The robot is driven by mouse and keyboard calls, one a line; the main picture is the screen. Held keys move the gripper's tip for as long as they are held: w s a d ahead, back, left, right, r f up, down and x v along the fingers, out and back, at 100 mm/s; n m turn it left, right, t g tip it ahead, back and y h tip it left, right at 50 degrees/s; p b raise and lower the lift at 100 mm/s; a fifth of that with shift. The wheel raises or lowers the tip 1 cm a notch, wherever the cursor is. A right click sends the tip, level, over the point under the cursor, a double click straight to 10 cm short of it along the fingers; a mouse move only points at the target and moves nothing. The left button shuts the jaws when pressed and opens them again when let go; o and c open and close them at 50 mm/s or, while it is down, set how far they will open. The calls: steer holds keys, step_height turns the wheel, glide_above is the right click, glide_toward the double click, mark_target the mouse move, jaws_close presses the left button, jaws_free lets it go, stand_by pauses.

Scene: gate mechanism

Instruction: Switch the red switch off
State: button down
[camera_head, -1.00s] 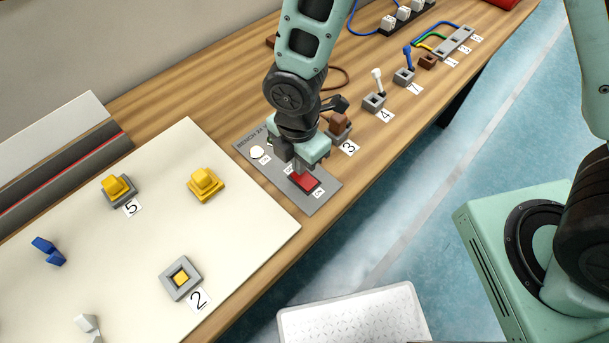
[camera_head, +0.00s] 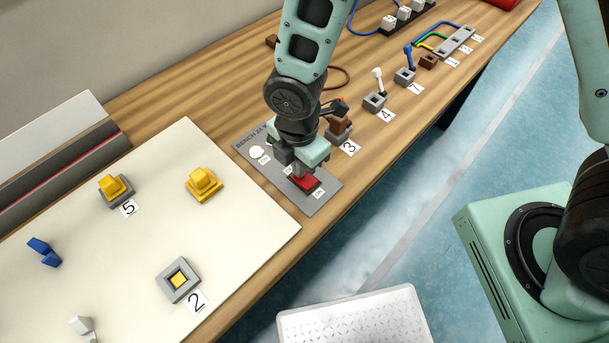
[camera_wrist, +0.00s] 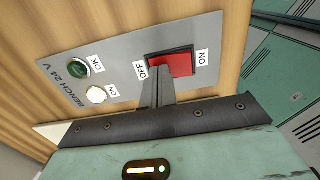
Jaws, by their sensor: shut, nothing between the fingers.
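The red switch (camera_wrist: 172,64) is a rocker on a grey panel (camera_wrist: 120,75) marked "BENCH 24 V". In the wrist view the label OFF lies at its left end and ON at its right end. In the head view the red switch (camera_head: 311,185) shows beside my fingertips. My gripper (camera_head: 297,182) is shut and empty, pointing down at the switch. In the wrist view my gripper (camera_wrist: 158,74) has its fingertips at the OFF end of the rocker. I cannot tell whether they touch it. The fingers hide part of the switch's near edge.
A white lamp (camera_wrist: 96,94) and a green lamp (camera_wrist: 79,66) sit on the same panel. A brown block (camera_head: 339,123) in a grey base stands just behind my gripper. A cream board (camera_head: 236,232) with yellow parts lies to the left. The table edge is close on the right.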

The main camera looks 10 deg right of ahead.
step_height(320, 180, up, 7)
steer(key=p, duration=0.6)
stand_by(0.7)
step_height(320, 180, up, 9)
steer(key=m, duration=0.6)
glide_above(314, 181)
steer(key=s+d+r+m+b, duration=0.1)
steer(key=s+d+r+m, duration=0.4)
steer(key=s+r+m, duration=0.3)
steer(key=m, duration=0.3)
steer(key=shift+s+d+r+y, duration=0.3)
steer(key=shift+s, duration=0.1)
